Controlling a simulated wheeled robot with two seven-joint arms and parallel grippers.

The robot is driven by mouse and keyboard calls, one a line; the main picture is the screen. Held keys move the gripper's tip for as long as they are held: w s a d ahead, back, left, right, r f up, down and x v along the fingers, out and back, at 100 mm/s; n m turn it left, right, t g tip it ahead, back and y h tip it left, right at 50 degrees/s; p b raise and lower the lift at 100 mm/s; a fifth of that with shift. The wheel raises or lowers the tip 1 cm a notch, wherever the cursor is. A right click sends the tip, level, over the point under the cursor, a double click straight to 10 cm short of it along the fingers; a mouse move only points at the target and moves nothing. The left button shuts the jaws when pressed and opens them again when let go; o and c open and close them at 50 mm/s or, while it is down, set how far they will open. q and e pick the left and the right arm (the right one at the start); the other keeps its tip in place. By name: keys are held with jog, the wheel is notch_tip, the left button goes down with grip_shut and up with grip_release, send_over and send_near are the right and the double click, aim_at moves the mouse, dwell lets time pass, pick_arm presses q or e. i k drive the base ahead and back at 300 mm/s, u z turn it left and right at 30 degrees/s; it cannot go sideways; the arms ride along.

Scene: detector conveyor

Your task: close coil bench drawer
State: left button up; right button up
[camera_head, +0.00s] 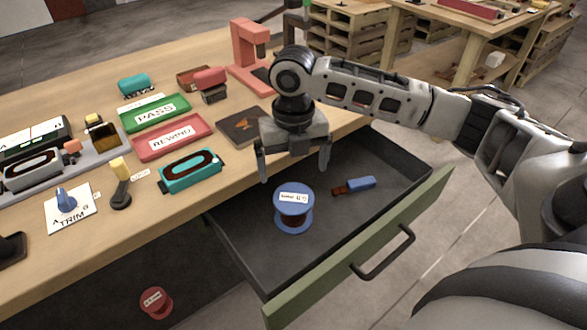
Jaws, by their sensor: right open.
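The coil bench drawer (345,232) is pulled well out from under the wooden bench top. Its green front panel (325,283) faces the lower right and carries a dark bar handle (384,252). Inside the dark tray are a blue spool (293,207) with a white label and a small blue and brown brush-like item (359,185). My right gripper (294,172) points down over the drawer's inner part, near the bench edge. Its two fingers are apart with nothing between them, and it is away from the handle. My left gripper is not in view.
The bench top (235,187) holds a green PASS tray (155,113), a red REWIND tray (172,138), a teal coil (190,172), a TRIM knob (66,201) and a red press (249,58). A red spool (156,302) is below the bench. Open floor lies right of the drawer.

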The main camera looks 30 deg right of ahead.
aim_at(289, 274)
jog(key=k, duration=1)
